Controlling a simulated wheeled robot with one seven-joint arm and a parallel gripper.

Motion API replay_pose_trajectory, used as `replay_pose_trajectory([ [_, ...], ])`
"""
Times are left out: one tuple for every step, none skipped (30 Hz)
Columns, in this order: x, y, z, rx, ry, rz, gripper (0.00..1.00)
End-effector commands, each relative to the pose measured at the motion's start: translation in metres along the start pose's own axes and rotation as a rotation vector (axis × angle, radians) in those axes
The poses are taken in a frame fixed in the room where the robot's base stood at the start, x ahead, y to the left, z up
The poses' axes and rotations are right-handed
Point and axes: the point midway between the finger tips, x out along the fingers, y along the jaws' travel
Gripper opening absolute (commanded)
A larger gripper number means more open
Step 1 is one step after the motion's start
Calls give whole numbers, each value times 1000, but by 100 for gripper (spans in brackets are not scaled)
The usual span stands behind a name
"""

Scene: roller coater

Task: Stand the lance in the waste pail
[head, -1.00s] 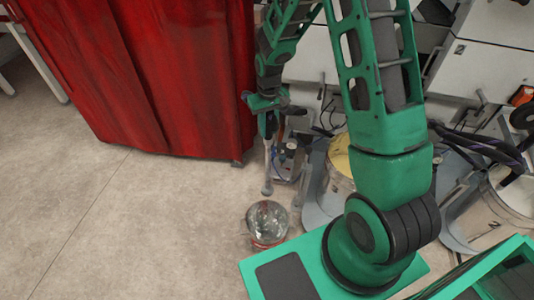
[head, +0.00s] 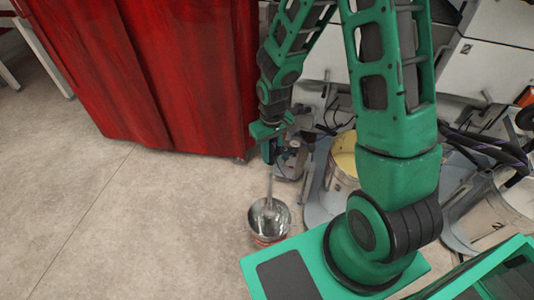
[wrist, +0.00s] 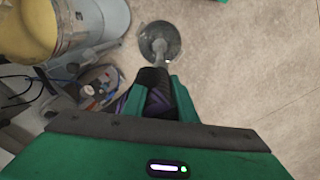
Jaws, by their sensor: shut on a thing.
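The lance (head: 269,187) has a thin pale shaft and hangs close to upright below my gripper (head: 270,158). In the wrist view the gripper (wrist: 152,88) is shut around its dark purple grip (wrist: 157,98). The waste pail (head: 268,239) is a small round metal pail with red on its outside, standing on the floor by my base. It also shows in the wrist view (wrist: 173,43). The lance's lower end overlaps the pail's mouth in both views. I cannot tell how deep it reaches or whether it touches the bottom.
A red curtain (head: 150,80) hangs at the left. A bucket of yellowish stuff (head: 344,165) and a second bucket (head: 500,210) stand among hoses and grey stands at the right. The floor (head: 150,230) left of the pail is clear.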

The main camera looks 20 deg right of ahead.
Motion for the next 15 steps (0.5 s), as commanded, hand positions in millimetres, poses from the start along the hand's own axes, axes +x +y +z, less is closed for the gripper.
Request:
replay_pose_trajectory([
  [0,-1,0,-2,2,1,0],
  [0,-1,1,-3,2,1,0],
  [0,-1,1,-3,2,1,0],
  [0,-1,1,-3,2,1,0],
  [0,-1,1,-3,2,1,0],
  [0,-1,1,-3,2,1,0],
  [0,-1,1,-3,2,1,0],
  [0,-1,1,-3,2,1,0],
  [0,-1,1,-3,2,1,0],
  [0,-1,1,-3,2,1,0],
  [0,-1,1,-3,2,1,0],
  [0,-1,1,-3,2,1,0],
  [1,-1,1,-3,1,0,0],
  [2,-1,1,-3,1,0,0],
  [5,-1,2,-3,0,0,0],
])
